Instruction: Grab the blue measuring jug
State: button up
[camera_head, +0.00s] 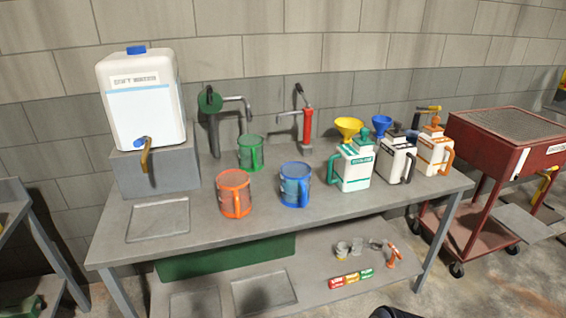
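The blue measuring jug (295,186) stands upright on the grey workbench (262,226), near the middle of its top. It is see-through with blue rims, and its blue handle faces the front. An orange jug (234,194) stands to its left, apart from it. A green jug (250,153) stands behind and to the left. I see no gripper at the blue jug, and nothing covers the jug. My gripper cannot be made out in this view. A small dark shape cut off at the bottom edge is too little shown to identify.
A white water container (142,105) sits on a grey block (158,170) at the left. Two hand pumps stand at the back. White canisters (354,166) and yellow and blue funnels are to the right. A red cart (500,140) stands beyond. Bench space before the jug is clear.

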aim_at(295, 183)
jog(key=i+l+u, duration=0.15)
jog(key=i, duration=0.3)
jog(key=i+l+u, duration=0.1)
jog(key=i+l, duration=0.15)
jog(key=i, duration=0.2)
jog(key=i+l+u, duration=0.15)
jog(key=i, duration=0.25)
jog(key=l, duration=0.1)
